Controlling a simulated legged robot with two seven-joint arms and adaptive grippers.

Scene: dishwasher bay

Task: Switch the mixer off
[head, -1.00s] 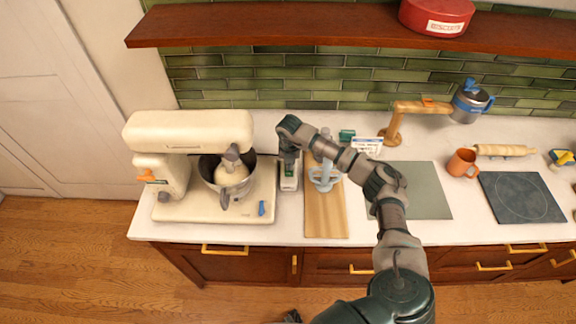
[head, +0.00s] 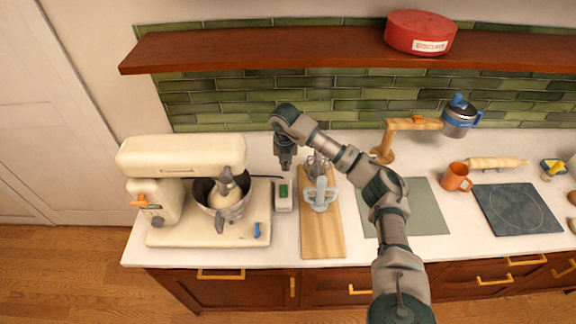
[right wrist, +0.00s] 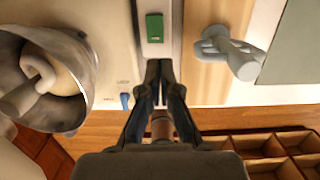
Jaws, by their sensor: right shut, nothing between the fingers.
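The cream stand mixer (head: 184,157) stands at the left of the counter, its hook in a pale lump in the metal bowl (head: 236,212). An orange lever (head: 139,200) is on its side and a blue lever (head: 257,230) on its base. A slim pale switch box (head: 283,207) with a green button (head: 283,190) lies right of the mixer. The button also shows in the right wrist view (right wrist: 154,28). My right gripper (head: 286,167) is shut and empty, pointing down, apart from the button in the picture. My left gripper is out of view.
A wooden board (head: 322,237) with a pale blue-grey utensil (head: 320,194) lies right of the box. A grey-green mat (head: 425,205), an orange mug (head: 456,177) and a dark slab (head: 517,208) lie further right. A wooden shelf (head: 290,47) runs above.

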